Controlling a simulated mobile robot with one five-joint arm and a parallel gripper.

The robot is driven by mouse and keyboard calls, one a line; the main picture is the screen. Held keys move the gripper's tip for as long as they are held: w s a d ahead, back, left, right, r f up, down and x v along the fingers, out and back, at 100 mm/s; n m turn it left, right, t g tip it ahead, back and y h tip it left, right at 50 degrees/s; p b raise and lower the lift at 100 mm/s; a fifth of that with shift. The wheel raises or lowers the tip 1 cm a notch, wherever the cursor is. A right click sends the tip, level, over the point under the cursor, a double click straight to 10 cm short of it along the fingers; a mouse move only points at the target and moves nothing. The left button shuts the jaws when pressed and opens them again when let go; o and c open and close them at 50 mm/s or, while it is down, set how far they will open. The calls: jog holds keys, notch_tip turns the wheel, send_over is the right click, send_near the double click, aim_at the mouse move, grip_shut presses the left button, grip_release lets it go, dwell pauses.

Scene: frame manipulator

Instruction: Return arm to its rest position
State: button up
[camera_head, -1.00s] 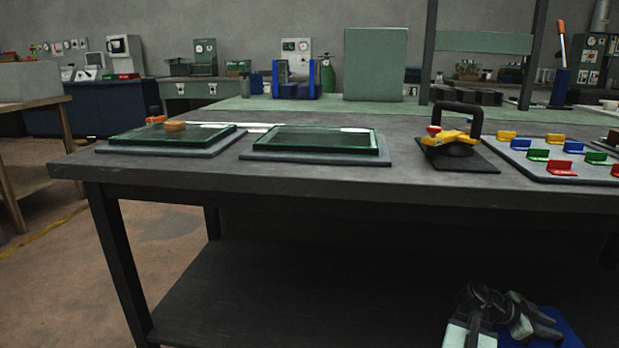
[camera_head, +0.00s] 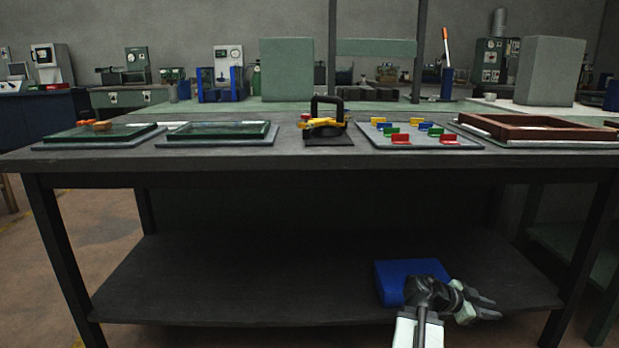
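My arm is low in front of the workbench, at the bottom right of the head view. My gripper (camera_head: 494,307) points to the right, with its two dark fingers apart and nothing between them. It appears below the level of the bench top. A blue block-like part (camera_head: 390,283) shows just behind the arm; I cannot tell whether it is part of my own body.
The dark workbench (camera_head: 250,162) spans the view, with a lower shelf (camera_head: 230,280). On top are glass panes (camera_head: 218,130), a black-handled suction lifter (camera_head: 327,125), a plate of coloured clips (camera_head: 415,135) and a brown frame (camera_head: 530,128). Floor is open at left.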

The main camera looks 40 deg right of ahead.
jog(key=w+a+r+n+t+y+p, duration=0.3)
jog(key=w+a+r+n+p, duration=0.4)
jog(key=w+a+r+p, duration=0.6)
jog(key=w+a+r+n+t+y+p, duration=0.25)
jog(key=w+a+r+n+p, duration=0.45)
jog(key=w+a+p, duration=0.95)
jog(key=w+a+r+n+y+p, duration=0.1)
jog(key=a+r+n+y+p, duration=0.1)
jog(key=a+r+n+p, duration=0.2)
jog(key=w+a+r+n+y+p, duration=0.1)
jog(key=a+r+n+p, duration=0.3)
jog(key=a+r+p, duration=0.6)
jog(key=w+a+r+n+y+p, duration=0.1)
jog(key=a+r+n+y+p, duration=0.2)
jog(key=a+r+p, duration=0.4)
jog(key=a+n+t+p, duration=0.1)
jog(key=a+p, duration=0.4)
jog(key=a, duration=0.8)
jog(key=shift+r+n+p, duration=0.25)
jog(key=shift+n+p, duration=0.05)
